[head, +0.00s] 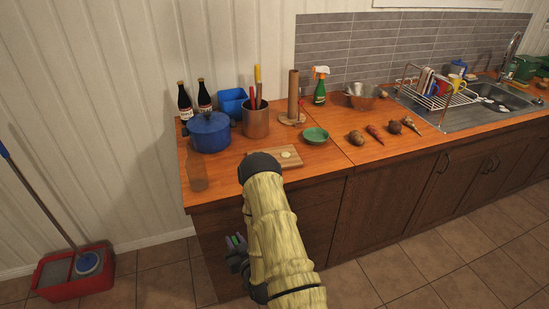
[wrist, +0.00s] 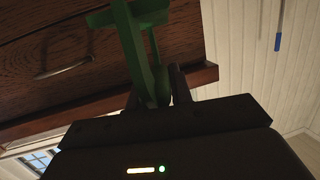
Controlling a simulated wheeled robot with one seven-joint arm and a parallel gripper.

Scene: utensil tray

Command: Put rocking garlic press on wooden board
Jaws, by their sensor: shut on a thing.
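In the wrist view, my gripper (wrist: 158,88) is shut on a green tool, which I take to be the rocking garlic press (wrist: 134,45). The press stands out past the fingertips, with a wider part at its far end, cut off by the picture edge.
A blue pot (head: 209,133), a copper utensil holder (head: 256,122) and a green bowl (head: 315,136) stand around the board. A brown cabinet front (wrist: 60,40) with a handle is close in the wrist view.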

